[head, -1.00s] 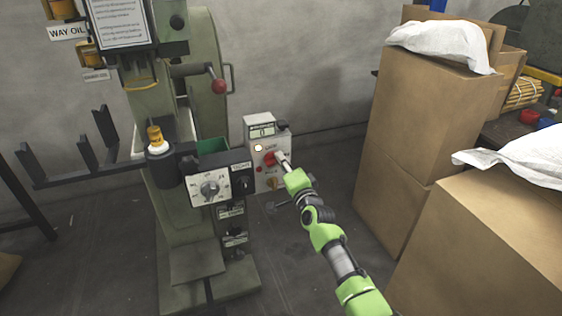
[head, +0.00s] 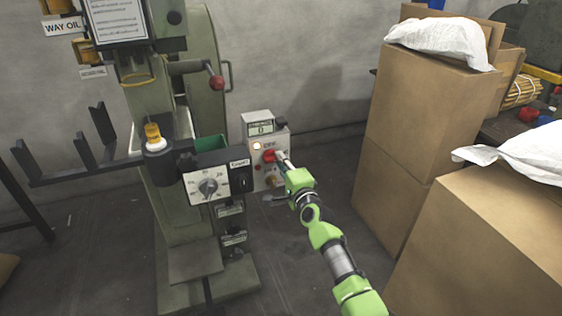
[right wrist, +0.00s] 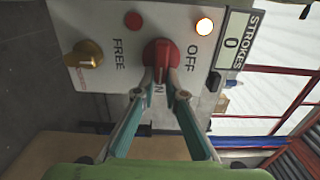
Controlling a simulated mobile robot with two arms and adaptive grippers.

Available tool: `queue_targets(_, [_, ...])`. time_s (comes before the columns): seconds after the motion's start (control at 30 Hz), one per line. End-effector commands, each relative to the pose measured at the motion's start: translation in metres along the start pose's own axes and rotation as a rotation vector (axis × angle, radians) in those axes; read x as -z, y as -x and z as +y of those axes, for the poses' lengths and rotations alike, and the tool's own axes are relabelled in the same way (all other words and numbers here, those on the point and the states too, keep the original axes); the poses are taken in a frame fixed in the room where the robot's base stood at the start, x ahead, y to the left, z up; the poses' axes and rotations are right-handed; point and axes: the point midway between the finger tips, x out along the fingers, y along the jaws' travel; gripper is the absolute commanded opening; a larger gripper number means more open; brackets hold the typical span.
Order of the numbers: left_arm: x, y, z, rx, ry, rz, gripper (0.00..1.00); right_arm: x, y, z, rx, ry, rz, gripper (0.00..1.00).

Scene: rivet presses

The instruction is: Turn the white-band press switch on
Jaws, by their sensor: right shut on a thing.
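The switch is a red knob (right wrist: 161,56) on a white control box (head: 262,151) at the side of the green press (head: 187,235). The knob also shows in the head view (head: 269,156). In the right wrist view "OFF" is printed right of the knob and an "N" shows below it, partly hidden. My right gripper (right wrist: 161,78) is shut on the red knob, one finger on each side. In the head view it (head: 279,155) reaches the box from the lower right. A white band (head: 156,146) shows on a yellow-topped part of the press. My left gripper is not in view.
A lit lamp (right wrist: 204,26), a dark red button (right wrist: 133,20), a brass knob (right wrist: 84,56) beside "FREE" and a counter reading 0 (right wrist: 232,43) surround the switch. A dial box (head: 218,178) stands left of it. Stacked cardboard boxes (head: 425,110) stand to the right.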

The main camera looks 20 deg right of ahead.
Motion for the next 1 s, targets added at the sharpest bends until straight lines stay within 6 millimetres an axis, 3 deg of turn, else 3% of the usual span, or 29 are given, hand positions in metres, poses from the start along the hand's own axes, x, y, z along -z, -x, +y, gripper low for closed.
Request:
queue_targets(0.1, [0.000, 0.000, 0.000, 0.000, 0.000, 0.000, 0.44, 0.000, 0.000, 0.002, -0.002, -0.003, 0.000, 0.00])
queue_targets(0.13, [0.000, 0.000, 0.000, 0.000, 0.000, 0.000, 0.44, 0.000, 0.000, 0.002, -0.002, -0.003, 0.000, 0.14])
queue_targets(0.2, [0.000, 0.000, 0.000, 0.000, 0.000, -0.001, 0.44, 0.000, 0.000, 0.002, -0.002, -0.002, 0.000, 0.28])
queue_targets(0.67, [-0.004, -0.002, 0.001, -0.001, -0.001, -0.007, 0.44, -0.001, 0.006, 0.001, 0.000, -0.003, 0.000, 0.28])
queue_targets(1.0, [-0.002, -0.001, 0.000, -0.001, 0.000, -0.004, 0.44, 0.000, 0.056, 0.002, -0.003, -0.002, 0.001, 0.28])
